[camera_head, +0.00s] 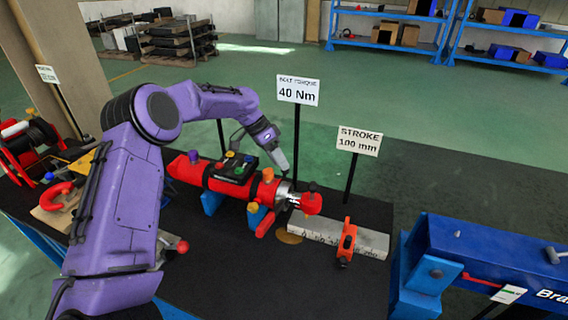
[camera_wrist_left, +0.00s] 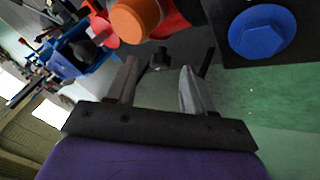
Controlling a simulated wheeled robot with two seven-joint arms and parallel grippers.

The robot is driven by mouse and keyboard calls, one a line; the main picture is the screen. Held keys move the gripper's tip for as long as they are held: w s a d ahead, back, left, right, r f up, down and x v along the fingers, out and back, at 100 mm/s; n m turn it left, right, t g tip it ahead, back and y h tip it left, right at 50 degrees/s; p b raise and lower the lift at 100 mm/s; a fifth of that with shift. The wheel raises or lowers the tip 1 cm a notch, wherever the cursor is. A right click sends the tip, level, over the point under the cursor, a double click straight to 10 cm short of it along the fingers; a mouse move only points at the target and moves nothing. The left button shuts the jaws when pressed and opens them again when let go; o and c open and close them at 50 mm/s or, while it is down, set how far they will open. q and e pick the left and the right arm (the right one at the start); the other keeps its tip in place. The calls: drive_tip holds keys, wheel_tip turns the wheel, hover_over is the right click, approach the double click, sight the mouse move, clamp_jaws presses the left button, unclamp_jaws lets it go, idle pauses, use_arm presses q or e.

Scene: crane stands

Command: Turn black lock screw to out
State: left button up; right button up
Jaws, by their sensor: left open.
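The red cylinder (camera_head: 220,178) lies on the black table top with several coloured knobs along it and a silver section near its right end. My left gripper (camera_head: 282,165) is above that right end, pointing down and to the right. In the left wrist view my gripper (camera_wrist_left: 158,88) is open, with nothing held between its fingers. A small black knob, which looks like the lock screw (camera_wrist_left: 160,58), shows beyond and between the fingertips, apart from them. I cannot make out the black screw clearly in the head view. My right gripper is not in view.
An orange knob (camera_wrist_left: 138,18) and a blue hexagonal head (camera_wrist_left: 262,32) lie close to the fingers. A grey bar (camera_head: 325,232) with an orange clamp (camera_head: 346,243), the 40 Nm sign (camera_head: 298,91) and the stroke sign (camera_head: 359,141) stand nearby. A blue beam (camera_head: 480,250) is at right.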

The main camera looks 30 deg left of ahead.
use_arm(q)
drive_tip(key=x, duration=0.2)
drive_tip(key=shift+w+d+f, duration=0.15)
drive_tip(key=shift+f, duration=0.2)
clamp_jaws()
drive_tip(key=shift+r, duration=0.1)
